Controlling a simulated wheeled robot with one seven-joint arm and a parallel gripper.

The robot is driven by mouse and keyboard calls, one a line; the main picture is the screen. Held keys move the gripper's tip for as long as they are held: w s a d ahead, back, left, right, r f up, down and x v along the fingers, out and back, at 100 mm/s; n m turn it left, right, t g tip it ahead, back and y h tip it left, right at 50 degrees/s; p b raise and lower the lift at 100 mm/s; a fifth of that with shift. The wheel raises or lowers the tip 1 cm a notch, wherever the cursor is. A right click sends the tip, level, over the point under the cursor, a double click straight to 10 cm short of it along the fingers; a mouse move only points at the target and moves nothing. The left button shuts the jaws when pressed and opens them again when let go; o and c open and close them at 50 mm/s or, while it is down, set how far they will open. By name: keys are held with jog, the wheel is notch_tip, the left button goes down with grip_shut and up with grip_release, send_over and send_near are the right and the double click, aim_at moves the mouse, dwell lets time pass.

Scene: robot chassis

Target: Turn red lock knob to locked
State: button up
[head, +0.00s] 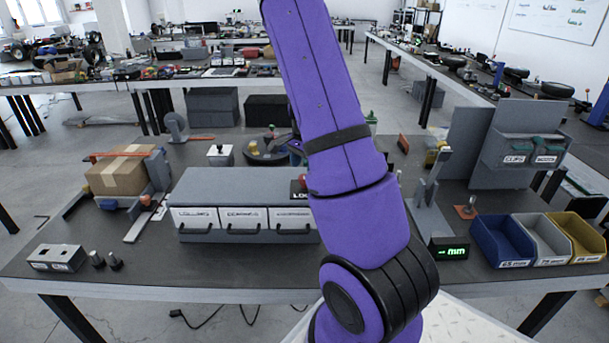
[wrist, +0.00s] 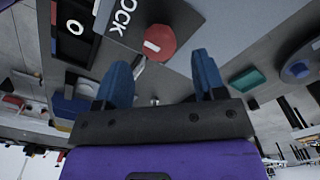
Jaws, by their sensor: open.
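The red lock knob (wrist: 166,36) is a round red disc with a short white mark, next to a dark label (wrist: 122,18) reading "OCK", partly cut off. My gripper (wrist: 168,62) is open, with blue fingertips spread to either side just short of the knob. Nothing is between the fingers. In the head view the grey drawer cabinet (head: 250,184) shows part of the dark label (head: 299,187) at its right top. My purple arm covers the knob and gripper there.
The cabinet stands on a dark table (head: 150,262). A cardboard box (head: 120,176) is at left. Blue, grey and yellow bins (head: 500,240) and a green-lit display (head: 449,248) are at right. A small grey block (head: 56,257) and dark pegs (head: 97,259) sit front left.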

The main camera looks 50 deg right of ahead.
notch_tip(320, 180, up, 6)
dwell(0.4)
dwell(0.4)
jog(key=s+a+r+n+t+y, duration=0.1)
jog(key=s+a+r+n+t, duration=0.25)
jog(key=a+r+n, duration=1)
jog(key=s+a+r+n+t, duration=0.1)
jog(key=s+a+r+n, duration=0.1)
jog(key=s+a+r, duration=0.2)
jog(key=s+a+r+n+h, duration=0.1)
jog(key=s+a+r+n, duration=0.2)
jog(key=s+a, duration=0.8)
jog(key=shift+a+r+t, duration=0.35)
jog(key=shift+a+r, duration=0.25)
jog(key=shift+a, duration=0.6)
jog(key=shift+s+n, duration=0.1)
jog(key=shift+n, duration=0.15)
